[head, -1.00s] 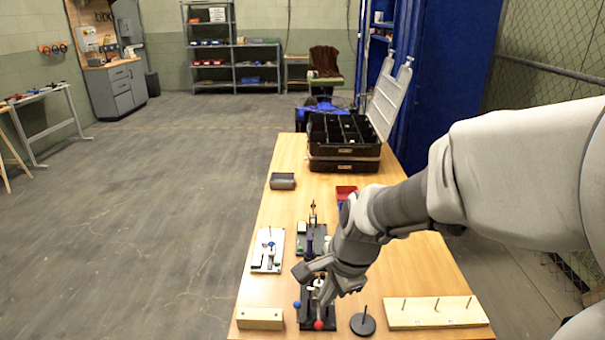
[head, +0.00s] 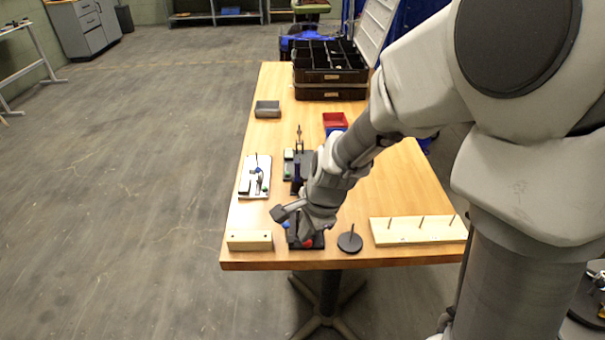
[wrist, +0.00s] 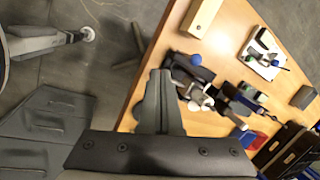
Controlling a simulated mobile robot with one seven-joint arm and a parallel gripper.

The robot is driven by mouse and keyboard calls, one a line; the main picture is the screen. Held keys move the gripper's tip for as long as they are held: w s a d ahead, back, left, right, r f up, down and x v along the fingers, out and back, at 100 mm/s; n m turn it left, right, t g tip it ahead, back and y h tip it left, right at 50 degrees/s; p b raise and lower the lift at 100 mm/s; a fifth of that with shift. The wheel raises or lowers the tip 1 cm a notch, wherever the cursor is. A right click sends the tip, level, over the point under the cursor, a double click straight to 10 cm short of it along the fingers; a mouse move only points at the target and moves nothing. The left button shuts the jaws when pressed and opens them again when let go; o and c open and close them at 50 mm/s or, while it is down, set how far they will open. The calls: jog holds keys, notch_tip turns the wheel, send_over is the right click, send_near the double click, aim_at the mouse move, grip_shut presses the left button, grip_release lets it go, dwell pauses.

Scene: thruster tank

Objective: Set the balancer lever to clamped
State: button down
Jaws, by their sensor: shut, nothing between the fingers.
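A small black fixture (head: 313,246) with a red ball (head: 308,243) and a blue ball (head: 287,226) stands at the table's front edge; I take it for the balancer. My gripper hangs low over it in the head view, hiding its middle and its lever. In the wrist view my gripper (wrist: 160,78) is shut and empty, its fingertips beside the fixture's dark base (wrist: 186,74). The blue ball (wrist: 196,59) shows there; the red ball does not. Contact and the lever's setting cannot be told.
A wooden block (head: 249,240) is left of the fixture; a black disc with a peg (head: 350,242) and a pegged board (head: 420,230) are right. A white-plate fixture (head: 254,177) and a dark upright fixture (head: 298,165) stand behind. A black organizer case (head: 330,78) is at the back.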

aim_at(286, 233)
jog(key=w, duration=0.1)
jog(key=w+a+f, duration=0.2)
jog(key=shift+w+a, duration=0.15)
jog(key=shift+w, duration=0.2)
jog(key=w+g+p, duration=0.1)
jog(key=p, duration=0.1)
jog(key=g+p, duration=0.1)
jog(key=p, duration=0.1)
jog(key=shift+w+r+p, duration=0.35)
jog(key=shift+w+r, duration=0.05)
jog(key=shift+w+f+g+p, duration=0.1)
jog(key=shift+w+g+p, duration=0.3)
jog(key=shift+p, duration=0.15)
jog(key=shift+w+f, duration=0.15)
jog(key=shift+w, duration=0.3)
jog(key=shift+s, duration=0.15)
